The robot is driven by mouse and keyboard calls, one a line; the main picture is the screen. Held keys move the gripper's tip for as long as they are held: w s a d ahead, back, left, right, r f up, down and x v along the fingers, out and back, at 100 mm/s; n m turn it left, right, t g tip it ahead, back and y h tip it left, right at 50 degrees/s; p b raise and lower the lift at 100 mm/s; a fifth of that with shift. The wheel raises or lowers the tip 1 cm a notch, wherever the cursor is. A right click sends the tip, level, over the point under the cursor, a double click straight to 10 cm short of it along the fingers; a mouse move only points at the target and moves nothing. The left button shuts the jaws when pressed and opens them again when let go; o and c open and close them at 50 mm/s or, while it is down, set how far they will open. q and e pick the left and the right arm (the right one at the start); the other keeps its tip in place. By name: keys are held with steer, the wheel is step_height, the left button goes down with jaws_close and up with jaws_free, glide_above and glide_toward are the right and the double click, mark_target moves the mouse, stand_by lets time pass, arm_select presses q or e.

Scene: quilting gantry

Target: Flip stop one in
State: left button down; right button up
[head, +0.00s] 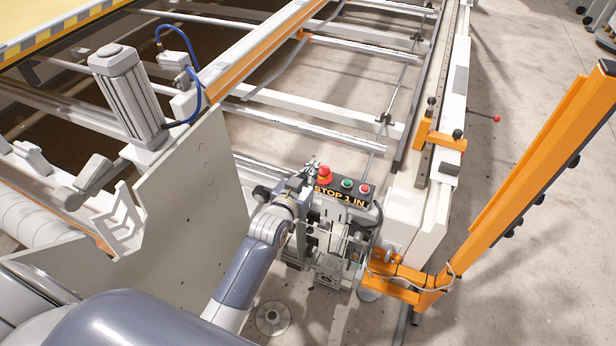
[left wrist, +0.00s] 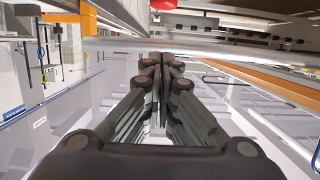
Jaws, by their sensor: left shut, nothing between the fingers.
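The control box (head: 340,196) carries a black label reading "STOP 1 IN". On its top are a red mushroom button (head: 324,174), a green button (head: 347,183) and a smaller red button (head: 365,188). My left gripper (head: 311,168) is at the box's left top edge, beside the mushroom button. I cannot tell whether it touches the box. In the left wrist view its fingers (left wrist: 165,62) are closed together with nothing between them. A red rounded part (left wrist: 164,4) shows beyond them at the top edge. My right gripper is not in view.
A white rail (head: 432,170) with an orange bracket (head: 437,133) runs to the right of the box. An orange post (head: 540,165) leans at the right. A large pale panel (head: 195,190) and a grey motor (head: 127,95) stand at the left. The concrete floor (head: 535,60) is open beyond the rail.

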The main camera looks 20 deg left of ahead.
arm_select(q)
steer(key=shift+v, duration=1.25)
steer(key=s+f+g, duration=0.3)
steer(key=s+f, duration=0.3)
steer(key=f, duration=0.5)
steer(key=s+d+f+m+g, duration=0.1)
steer(key=s+f+g, duration=0.1)
steer(key=s+f, duration=0.7)
steer(key=s+f+g, duration=0.3)
steer(key=s+f, duration=0.1)
steer(key=f, duration=1)
steer(key=s+a+f+g, duration=0.1)
steer(key=s+f, duration=0.3)
steer(key=s, duration=0.6)
steer(key=s+a+f+g, duration=0.1)
steer(key=s+f+g, duration=0.2)
steer(key=s, duration=0.7)
steer(key=s+a+f+m+g, duration=0.1)
steer(key=s+f+g, duration=0.1)
steer(key=s+f, duration=0.4)
steer(key=s, duration=0.5)
steer(key=shift+a+f+y, duration=0.3)
steer(key=shift+f, duration=0.05)
